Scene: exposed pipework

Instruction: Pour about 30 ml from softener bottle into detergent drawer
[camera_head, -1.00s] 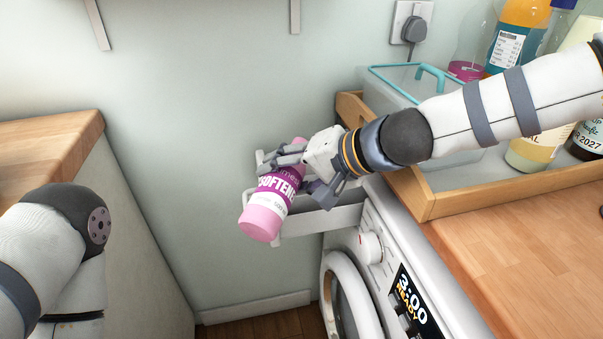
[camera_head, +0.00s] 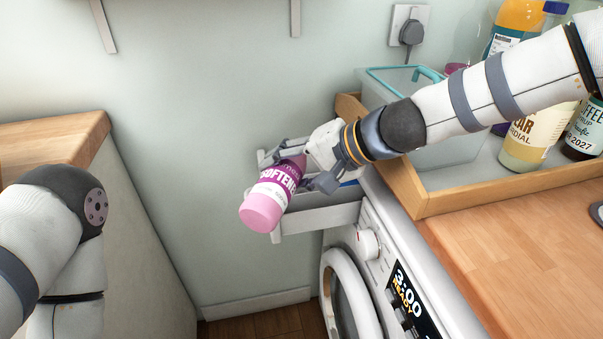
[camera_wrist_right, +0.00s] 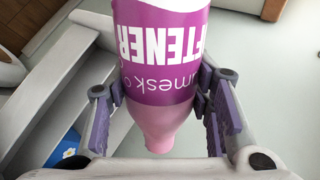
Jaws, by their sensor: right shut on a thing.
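The softener bottle (camera_head: 275,190) is pink with a purple and white label. My right gripper (camera_head: 298,172) is shut around it and holds it tilted above the detergent drawer, its broad pink end toward the lower left. In the right wrist view the bottle (camera_wrist_right: 165,60) sits between the two purple finger pads of the gripper (camera_wrist_right: 163,105), its narrow end toward the palm. The white detergent drawer (camera_head: 325,217) is pulled out of the washing machine. Its compartments show at left in the wrist view (camera_wrist_right: 75,75), with a blue part inside. My left gripper is out of view.
The washing machine (camera_head: 378,240) has a round door and a display reading "3:00 READY". A wooden tray (camera_head: 480,193) on the right worktop holds several bottles and a clear bin (camera_head: 385,90). A wooden counter (camera_head: 50,140) stands at left, with a floor gap between.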

